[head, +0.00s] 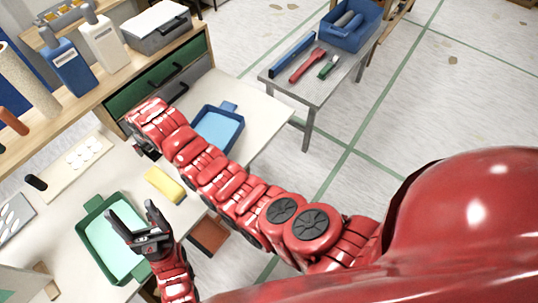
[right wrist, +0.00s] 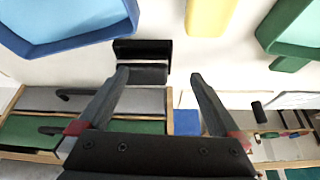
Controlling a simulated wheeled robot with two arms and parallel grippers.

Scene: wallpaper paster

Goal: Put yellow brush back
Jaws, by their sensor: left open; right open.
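A plain yellow block-shaped item (head: 165,184) lies on the pale table between the two trays; I cannot make out bristles. It also shows at the top of the right wrist view (right wrist: 210,14). My left gripper (head: 132,214) is open and empty over the green tray (head: 88,207). My right arm reaches across to the drawer unit, its gripper mostly hidden in the head view. In the right wrist view my right gripper (right wrist: 158,76) is open. A small black two-part item (right wrist: 142,62) shows at its left fingertip; I cannot tell whether they touch.
A blue tray (head: 218,131) sits beyond my right arm. Green and grey drawers (head: 140,97) and a wooden shelf with bottles (head: 104,40) stand behind. A separate grey table (head: 318,86) holds blue, red and green tools and a blue crate (head: 350,37).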

